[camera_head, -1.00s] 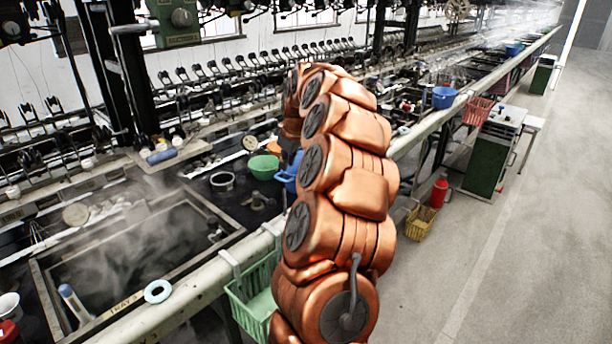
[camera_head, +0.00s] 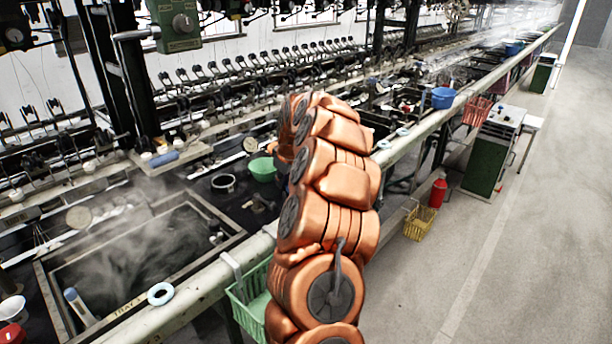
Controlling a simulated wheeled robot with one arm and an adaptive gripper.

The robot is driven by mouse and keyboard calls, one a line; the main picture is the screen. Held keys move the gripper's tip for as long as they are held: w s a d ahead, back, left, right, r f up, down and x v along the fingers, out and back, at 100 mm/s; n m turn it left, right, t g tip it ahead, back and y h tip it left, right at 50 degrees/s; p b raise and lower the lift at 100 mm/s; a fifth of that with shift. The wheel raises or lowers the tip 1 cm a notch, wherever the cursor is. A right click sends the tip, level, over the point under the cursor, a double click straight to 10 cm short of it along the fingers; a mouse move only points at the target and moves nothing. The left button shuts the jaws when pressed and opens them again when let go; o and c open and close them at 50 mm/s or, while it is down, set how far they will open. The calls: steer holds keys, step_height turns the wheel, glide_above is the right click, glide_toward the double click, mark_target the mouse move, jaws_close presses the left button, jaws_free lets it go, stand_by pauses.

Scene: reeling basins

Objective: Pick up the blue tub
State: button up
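A blue tub (camera_head: 443,97) sits at the long rail (camera_head: 425,126) in the upper right, beyond my arm. Another blue vessel, beside the green bowl (camera_head: 262,169) a second ago, is now hidden behind my copper-coloured arm. I cannot tell which of the two the task means. My arm rises through the middle of the picture and curves away over the basins. My gripper does not show; the arm's far end is hidden behind its own links, so its fingers and anything in them are unseen.
A steaming basin (camera_head: 88,309) lies at left, with a pale blue ring (camera_head: 161,293) on its front edge. A green basket (camera_head: 239,306) hangs below the rail. A yellow basket (camera_head: 419,223), red flask (camera_head: 438,191) and green cabinet (camera_head: 487,157) stand right. The floor at right is clear.

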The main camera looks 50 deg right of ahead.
jaws_close()
stand_by(0.3)
